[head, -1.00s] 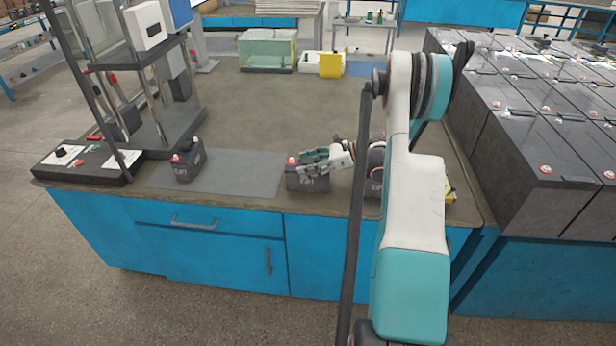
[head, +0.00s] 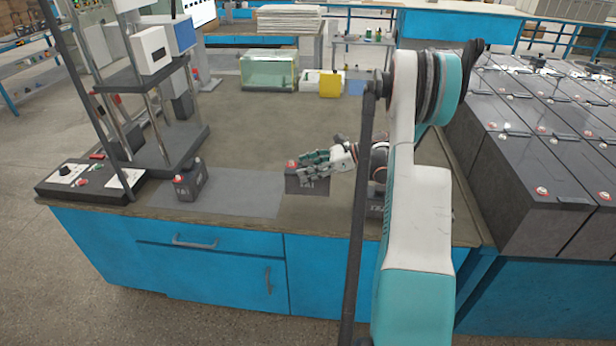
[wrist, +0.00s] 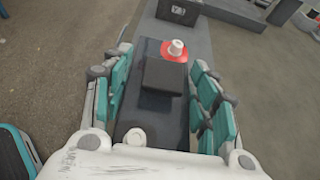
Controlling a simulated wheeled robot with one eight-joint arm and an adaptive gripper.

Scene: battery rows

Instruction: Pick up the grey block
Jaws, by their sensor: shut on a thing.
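The grey block (head: 307,184), a dark battery-like box with white lettering and a red terminal, is between the fingers of my gripper (head: 316,160) in the head view. It hangs a little above the bench top, roughly upright. In the wrist view, the block (wrist: 159,104) fills the space between the teal finger pads of my gripper (wrist: 161,70), with its red-ringed terminal at the far end. My gripper is shut on it from both sides. Part of my wrist is hidden behind my arm in the head view.
A similar dark block (head: 190,182) stands on the grey mat (head: 240,193) to the left; another (head: 374,204) is partly hidden behind my arm. A press stand (head: 170,150) and control box (head: 88,180) are at left. Large batteries (head: 540,150) fill the right. The bench middle is clear.

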